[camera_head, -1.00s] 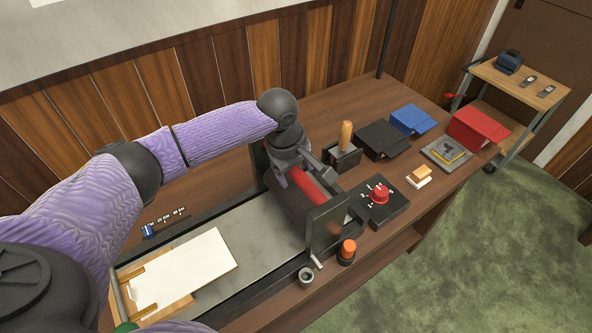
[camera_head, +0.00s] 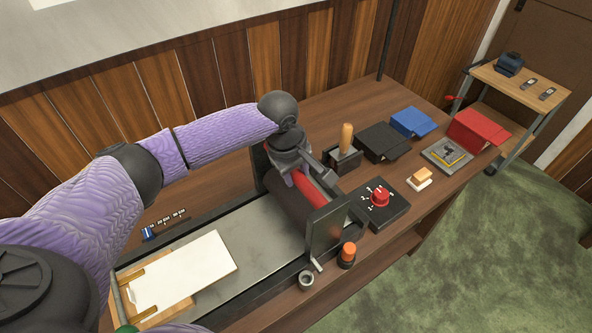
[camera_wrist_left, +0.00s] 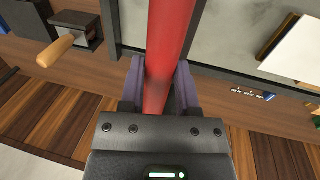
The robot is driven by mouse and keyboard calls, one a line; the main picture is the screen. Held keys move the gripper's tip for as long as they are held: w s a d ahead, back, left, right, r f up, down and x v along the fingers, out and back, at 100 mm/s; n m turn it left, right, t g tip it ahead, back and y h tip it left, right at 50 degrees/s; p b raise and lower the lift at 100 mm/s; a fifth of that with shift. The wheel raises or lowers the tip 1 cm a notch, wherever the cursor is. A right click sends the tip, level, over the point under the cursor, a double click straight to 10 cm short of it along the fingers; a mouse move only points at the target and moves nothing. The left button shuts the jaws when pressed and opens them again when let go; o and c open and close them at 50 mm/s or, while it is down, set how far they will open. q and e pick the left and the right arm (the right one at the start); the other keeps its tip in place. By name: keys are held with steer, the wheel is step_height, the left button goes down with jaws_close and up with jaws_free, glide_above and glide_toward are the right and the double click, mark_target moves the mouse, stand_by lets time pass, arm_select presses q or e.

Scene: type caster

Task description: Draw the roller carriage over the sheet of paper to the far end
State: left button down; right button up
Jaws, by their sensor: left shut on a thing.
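The roller carriage (camera_head: 325,230) stands across the far end of the grey press bed (camera_head: 262,235), with dark side plates and a red bar (camera_head: 306,187). My left gripper (camera_head: 297,172) is shut on the red bar. In the left wrist view the red bar (camera_wrist_left: 168,50) runs between the two fingers of the left gripper (camera_wrist_left: 158,85). The white sheet of paper (camera_head: 190,270) lies at the near end of the bed, clear of the carriage; a corner of it shows in the left wrist view (camera_wrist_left: 297,52). My right gripper is not in view.
A wooden-handled tool in a holder (camera_head: 344,155), black, blue and red boxes stand further back. Small type pieces (camera_head: 165,222) lie left of the bed.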

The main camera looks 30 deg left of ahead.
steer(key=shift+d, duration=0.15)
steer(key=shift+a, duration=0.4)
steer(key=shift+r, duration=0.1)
